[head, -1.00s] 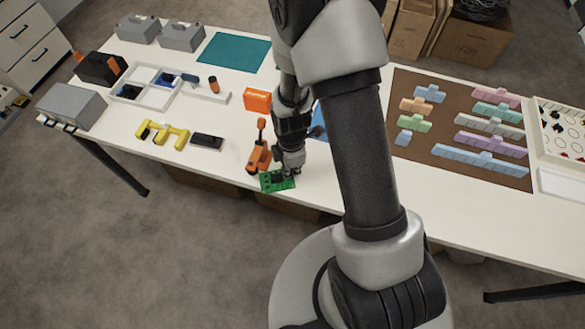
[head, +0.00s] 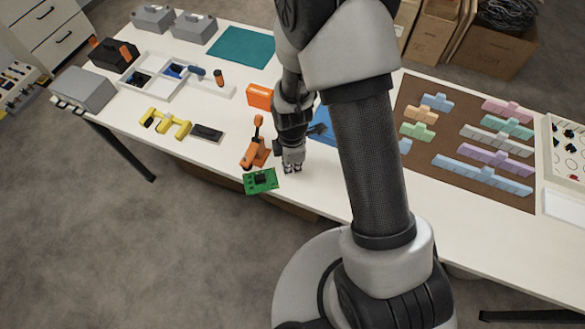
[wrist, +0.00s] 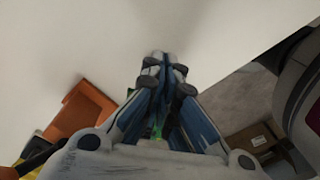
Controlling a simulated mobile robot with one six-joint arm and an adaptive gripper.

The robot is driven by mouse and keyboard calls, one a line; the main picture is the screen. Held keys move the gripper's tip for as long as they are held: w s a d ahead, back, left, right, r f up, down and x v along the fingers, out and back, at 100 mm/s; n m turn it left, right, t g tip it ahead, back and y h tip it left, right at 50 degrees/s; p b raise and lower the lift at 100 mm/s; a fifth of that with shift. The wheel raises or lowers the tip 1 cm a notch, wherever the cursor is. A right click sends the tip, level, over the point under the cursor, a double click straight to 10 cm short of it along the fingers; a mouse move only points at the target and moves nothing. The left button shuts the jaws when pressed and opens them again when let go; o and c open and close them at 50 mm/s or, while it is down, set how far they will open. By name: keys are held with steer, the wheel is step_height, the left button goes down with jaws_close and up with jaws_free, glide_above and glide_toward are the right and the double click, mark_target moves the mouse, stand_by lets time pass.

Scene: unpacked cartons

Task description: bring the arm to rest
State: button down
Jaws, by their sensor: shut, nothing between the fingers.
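My gripper (head: 292,168) points down above the front part of the white table, just right of a green circuit board (head: 260,181). Its fingers are shut with nothing between them; the wrist view shows the fingertips (wrist: 161,58) together over plain white surface. The board lies at the table's front edge, apart from the gripper. An orange tool or stand (head: 256,150) is just behind the board. A sliver of green shows between the finger links in the wrist view; I cannot tell what it is.
An orange box (head: 260,95) stands behind the gripper. A yellow rack (head: 168,125) and a dark flat item (head: 208,132) lie to the left. A brown mat (head: 418,158) with pastel blocks is to the right. My arm hides part of the table.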

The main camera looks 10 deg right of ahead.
step_height(320, 180, up, 9)
steer(key=a+p, duration=0.1)
steer(key=p, duration=0.1)
steer(key=shift+w+a, duration=0.15)
steer(key=shift+w, duration=0.05)
steer(key=shift+f, duration=0.1)
steer(key=s+d+r+m+t, duration=0.15)
steer(key=r+m, duration=0.35)
steer(key=r, duration=0.5)
steer(key=s+d+r+m+t, duration=0.1)
steer(key=s+r+m, duration=0.25)
steer(key=r, duration=0.55)
steer(key=s+d+r+m+t, duration=0.2)
steer(key=s+r+m, duration=0.6)
steer(key=s, duration=0.3)
steer(key=shift+r+m, duration=0.3)
steer(key=shift+m, duration=0.45)
